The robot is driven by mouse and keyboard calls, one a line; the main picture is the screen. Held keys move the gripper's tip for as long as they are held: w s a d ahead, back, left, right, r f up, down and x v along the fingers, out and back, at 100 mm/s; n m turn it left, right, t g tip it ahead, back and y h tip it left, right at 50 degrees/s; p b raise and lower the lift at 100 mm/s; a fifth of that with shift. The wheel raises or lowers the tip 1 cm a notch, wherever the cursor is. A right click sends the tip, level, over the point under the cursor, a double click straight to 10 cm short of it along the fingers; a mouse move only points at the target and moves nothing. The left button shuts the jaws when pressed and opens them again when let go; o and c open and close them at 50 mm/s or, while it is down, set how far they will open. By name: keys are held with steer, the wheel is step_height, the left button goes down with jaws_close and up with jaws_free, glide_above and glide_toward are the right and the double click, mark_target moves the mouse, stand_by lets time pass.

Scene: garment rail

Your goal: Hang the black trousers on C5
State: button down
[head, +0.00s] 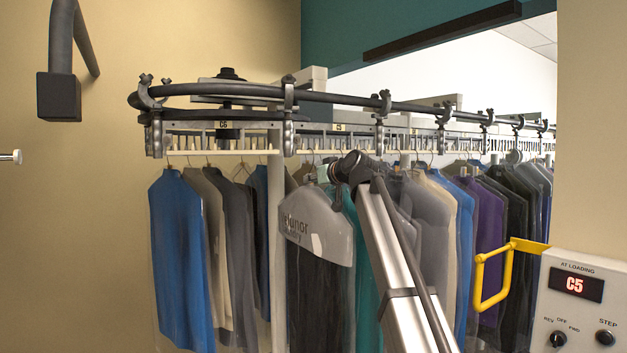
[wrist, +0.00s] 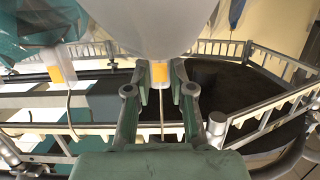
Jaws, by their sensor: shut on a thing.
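The black trousers (head: 312,300) hang under a grey printed shoulder cover (head: 318,232) in the head view, in front of the rail. My gripper (head: 338,172) is at the top of this cover, just below the rail bar. In the wrist view my gripper (wrist: 160,92) is shut at the hanger's neck, by an orange tag (wrist: 160,73) below a pale cover (wrist: 155,25). A thin hook wire (wrist: 162,118) runs out between the fingers. The slotted rail (head: 340,143) carries a small label (head: 340,127), too small to read surely. Whether the hook touches a slot is hidden.
A blue garment (head: 182,255) and others hang left under the C6 label (head: 223,124). A teal garment (head: 362,270) and several more hang close on the right. A yellow bar (head: 492,275) stands out near the control box (head: 590,265), whose display reads C5.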

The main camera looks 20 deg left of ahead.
steer(key=shift+r, duration=0.1)
steer(key=c, duration=0.9)
jaws_free()
steer(key=v, duration=1.2)
steer(key=shift+d, duration=0.1)
steer(key=shift+o, duration=0.9)
steer(key=f+v, duration=0.2)
steer(key=v, duration=1)
steer(key=shift+s+d, duration=0.3)
steer(key=shift+d, duration=0.2)
